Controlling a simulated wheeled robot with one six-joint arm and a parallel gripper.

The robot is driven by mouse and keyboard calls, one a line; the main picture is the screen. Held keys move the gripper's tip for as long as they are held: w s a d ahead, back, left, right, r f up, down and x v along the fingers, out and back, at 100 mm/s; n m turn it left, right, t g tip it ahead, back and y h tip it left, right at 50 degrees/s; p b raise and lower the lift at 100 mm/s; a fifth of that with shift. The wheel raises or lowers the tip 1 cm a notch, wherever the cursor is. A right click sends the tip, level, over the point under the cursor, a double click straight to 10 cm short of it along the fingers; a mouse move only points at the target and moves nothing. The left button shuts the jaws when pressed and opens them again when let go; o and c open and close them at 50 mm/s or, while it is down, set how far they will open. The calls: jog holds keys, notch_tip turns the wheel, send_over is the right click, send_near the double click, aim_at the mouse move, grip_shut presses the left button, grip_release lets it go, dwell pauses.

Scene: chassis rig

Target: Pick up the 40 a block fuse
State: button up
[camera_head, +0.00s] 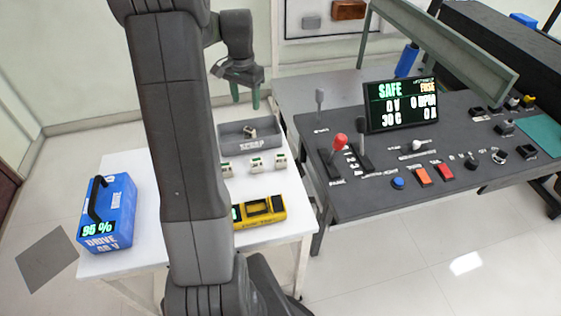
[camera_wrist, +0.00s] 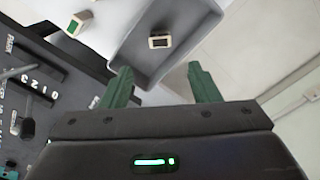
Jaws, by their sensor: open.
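Three small cream block fuses with green faces stand in a row on the white table, at the left (camera_head: 227,169), middle (camera_head: 257,164) and right (camera_head: 281,161). Another small block (camera_head: 250,132) lies in the grey tray (camera_head: 234,145). I cannot read any rating, so I cannot tell which is the 40 A one. My gripper (camera_head: 246,97) is open and empty, with green fingers, above the tray. In the wrist view, my gripper (camera_wrist: 160,72) has the tray block (camera_wrist: 159,41) ahead between its fingertips, apart from them. One green-faced block (camera_wrist: 78,24) shows at upper left.
A yellow meter (camera_head: 260,211) lies at the table's front and a blue battery box (camera_head: 107,213) at its left. The grey control console (camera_head: 360,207) stands close on the right, with a red-knobbed lever (camera_head: 340,142) and a display (camera_head: 401,105). My arm hides the table's middle.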

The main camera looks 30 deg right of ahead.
jog(key=shift+o, duration=0.2)
jog(key=n+p, duration=0.5)
jog(key=n, duration=0.4)
send_over(281, 155)
notch_tip(281, 155, down, 7)
jog(key=shift+w+f+p, duration=0.15)
jog(key=shift+f+p, duration=0.05)
jog(key=shift+p, duration=0.2)
jog(key=shift+f+p, duration=0.7)
jog(key=shift+f, duration=1.9)
jog(key=c, duration=1.1)
